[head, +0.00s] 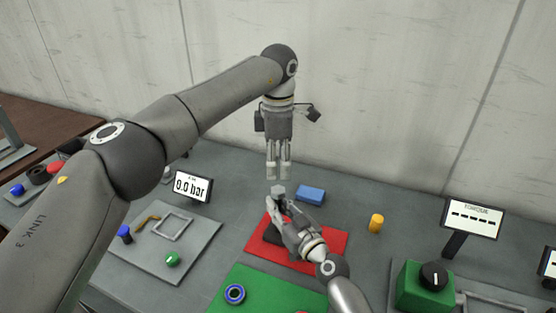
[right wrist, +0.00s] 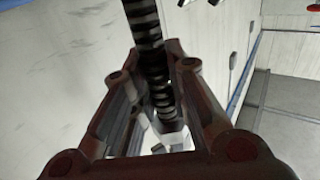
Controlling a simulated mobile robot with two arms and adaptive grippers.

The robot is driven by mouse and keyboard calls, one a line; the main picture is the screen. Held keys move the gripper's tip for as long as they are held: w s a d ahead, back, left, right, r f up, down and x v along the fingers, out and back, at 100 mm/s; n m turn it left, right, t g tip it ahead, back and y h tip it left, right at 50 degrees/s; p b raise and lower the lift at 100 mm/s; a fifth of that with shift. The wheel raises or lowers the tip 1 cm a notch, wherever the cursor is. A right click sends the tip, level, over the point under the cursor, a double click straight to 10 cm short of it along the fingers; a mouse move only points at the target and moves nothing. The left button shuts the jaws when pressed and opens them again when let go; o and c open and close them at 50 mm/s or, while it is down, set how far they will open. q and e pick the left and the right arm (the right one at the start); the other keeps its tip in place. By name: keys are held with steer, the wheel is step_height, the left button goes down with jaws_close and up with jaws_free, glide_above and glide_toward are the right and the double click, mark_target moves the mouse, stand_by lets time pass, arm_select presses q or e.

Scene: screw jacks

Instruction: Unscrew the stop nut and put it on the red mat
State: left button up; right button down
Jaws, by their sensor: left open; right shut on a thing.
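A screw jack stands on the red mat (head: 325,240). Its dark base (head: 271,236) shows beside my right gripper, and a small grey block (head: 278,190) tops it. My right gripper (head: 279,208) is shut on the jack just below that block. In the right wrist view the jack's dark threaded spindle (right wrist: 150,60) runs between the fingers (right wrist: 155,115). My left gripper (head: 278,177) is open, pointing down just above the grey block, apart from it and empty. I cannot make out the stop nut clearly; the right gripper hides much of the jack.
A blue block (head: 310,194) lies behind the mat and a yellow cylinder (head: 376,222) stands to its right. A green mat (head: 265,288) with a blue ring (head: 234,294) lies in front. A grey tray (head: 150,255) is at left, and a green box with a knob (head: 412,290) at right.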

mark_target(278, 189)
arm_select(q)
steer(key=shift+f, duration=4)
steer(key=c, duration=1.1)
steer(key=n, duration=0.6)
steer(key=shift+c, duration=0.2)
steer(key=n, duration=0.7)
steer(key=shift+n, duration=0.3)
steer(key=shift+r, duration=0.2)
steer(key=shift+r, duration=1)
